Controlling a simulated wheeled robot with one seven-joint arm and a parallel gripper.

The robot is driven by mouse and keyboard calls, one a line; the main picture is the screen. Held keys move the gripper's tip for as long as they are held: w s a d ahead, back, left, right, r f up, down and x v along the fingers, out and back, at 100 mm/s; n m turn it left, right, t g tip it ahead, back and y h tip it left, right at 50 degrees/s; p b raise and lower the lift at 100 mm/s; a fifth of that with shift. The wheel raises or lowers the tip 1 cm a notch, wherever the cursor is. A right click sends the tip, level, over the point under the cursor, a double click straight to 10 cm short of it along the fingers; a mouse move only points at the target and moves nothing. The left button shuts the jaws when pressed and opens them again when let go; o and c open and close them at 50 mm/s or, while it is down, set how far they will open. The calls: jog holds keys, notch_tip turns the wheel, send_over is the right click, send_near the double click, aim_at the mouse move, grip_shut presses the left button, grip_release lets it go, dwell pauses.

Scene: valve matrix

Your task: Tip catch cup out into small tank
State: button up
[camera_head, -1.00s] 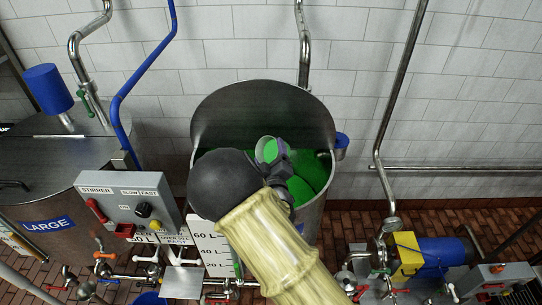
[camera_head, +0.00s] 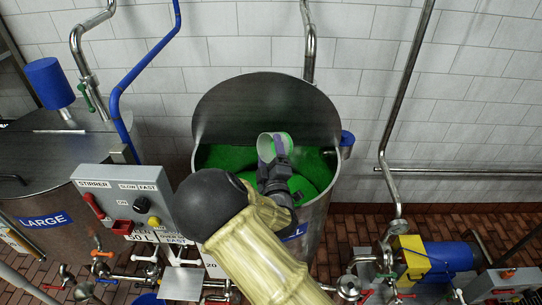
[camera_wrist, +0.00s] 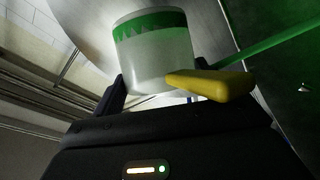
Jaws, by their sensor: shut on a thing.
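The small tank (camera_head: 318,222) stands open in the middle of the head view, with green liquid (camera_head: 225,157) inside. The catch cup (camera_head: 268,147), pale with green on it, is above the tank's mouth and looks tilted. My gripper (camera_head: 275,172) is shut on the cup. In the wrist view, the cup (camera_wrist: 155,65) sits between the dark fingers of my gripper (camera_wrist: 160,88). It is whitish with a jagged green band, and a yellow handle (camera_wrist: 212,84) shows beside it. How much liquid the cup holds cannot be told. My arm hides the tank's front.
A stirrer control box (camera_head: 125,200) is left of the tank, before the large tank (camera_head: 30,190). A blue pump (camera_head: 445,257) and pipework stand at lower right. A steel pipe (camera_head: 308,45) comes down behind the tank. Tiled wall closes the back.

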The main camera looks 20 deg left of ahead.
jog(key=shift+s+a+f+n+y+b, duration=0.1)
jog(key=shift+n+y+b, duration=0.15)
jog(key=shift+n+b, duration=0.2)
jog(key=shift+s+a+f+n+y+b, duration=0.1)
jog(key=shift+n+y+b, duration=0.15)
jog(key=shift+n+b, duration=0.15)
jog(key=shift+s+a+n+t+b, duration=0.15)
jog(key=shift+n+t+b, duration=0.15)
jog(key=shift+n+b, duration=0.25)
jog(key=shift+s+a+r+n+y+b, duration=0.1)
jog(key=shift+s+r+n+y+b, duration=0.1)
jog(key=shift+n+y+b, duration=0.7)
jog(key=shift+s+a+r+n+y+b, duration=0.2)
jog(key=shift+n+y, duration=0.4)
jog(key=shift+n, duration=0.7)
jog(key=shift+d, duration=0.1)
